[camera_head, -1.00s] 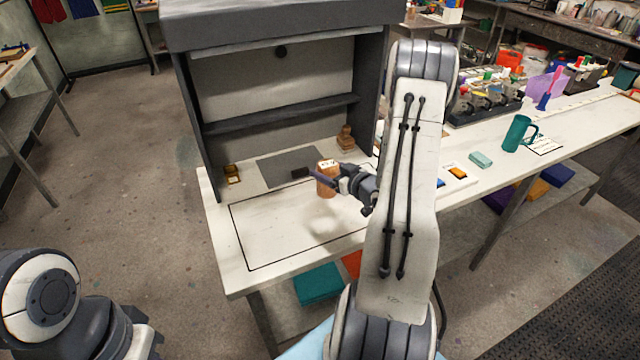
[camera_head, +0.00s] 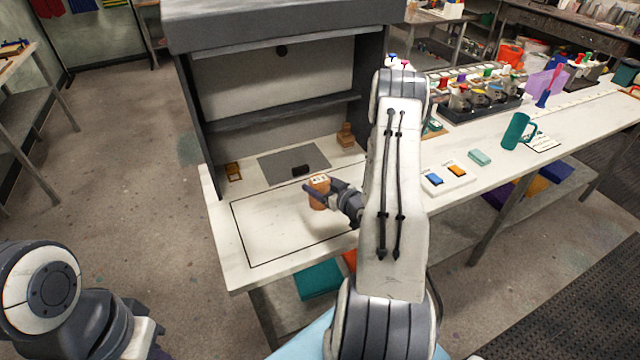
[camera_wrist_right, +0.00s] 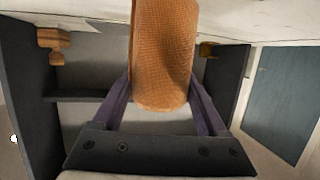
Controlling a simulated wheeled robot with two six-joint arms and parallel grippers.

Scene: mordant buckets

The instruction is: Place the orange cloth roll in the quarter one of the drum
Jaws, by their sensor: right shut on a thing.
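The orange cloth roll (camera_head: 319,194) is upright in my right gripper (camera_head: 322,190), over the near worktop, with a white marked label on its top. My right gripper is shut on it, with a dark finger on its near left side. In the right wrist view the orange weave of the roll (camera_wrist_right: 165,50) fills the space between the two dark fingers (camera_wrist_right: 165,105); the fingertips are partly hidden by it. I cannot tell the gap between roll and worktop. No drum can be made out in the head view. My left gripper is out of view.
A dark-framed booth (camera_head: 280,75) with a shelf stands behind the roll. The outlined worktop area (camera_head: 270,230) is clear.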

